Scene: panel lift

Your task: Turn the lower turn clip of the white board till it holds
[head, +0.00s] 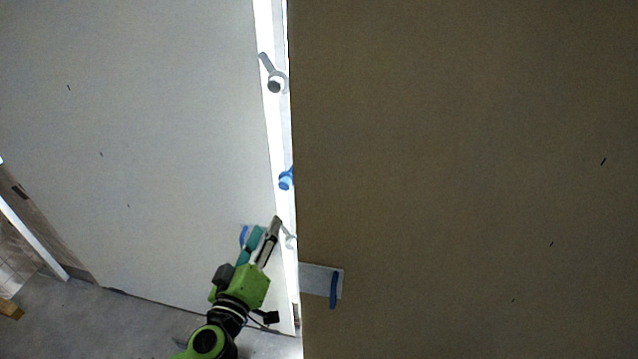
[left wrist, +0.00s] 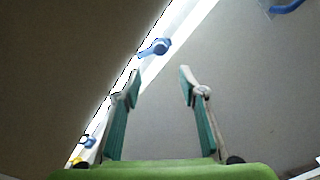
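The white board (head: 150,150) stands upright at the left, its right edge along a bright white strip (head: 278,150). The lower turn clip (head: 290,239) shows as a small pale piece on the strip, partly hidden by my left gripper (head: 264,228). In the left wrist view, a blue turn clip (left wrist: 155,47) lies on the strip beyond the fingertips; I cannot tell for sure that it is the lower one. My left gripper (left wrist: 160,82) is open, with nothing seen between its teal-padded fingers. My right gripper is not in view.
Above are a blue turn clip (head: 286,180) and a grey one (head: 273,80), its arm pointing up-left. A large brown board (head: 460,150) fills the right. A blue handle (head: 334,290) sits on a grey plate there. Another blue handle (head: 243,235) is on the white board, behind my gripper.

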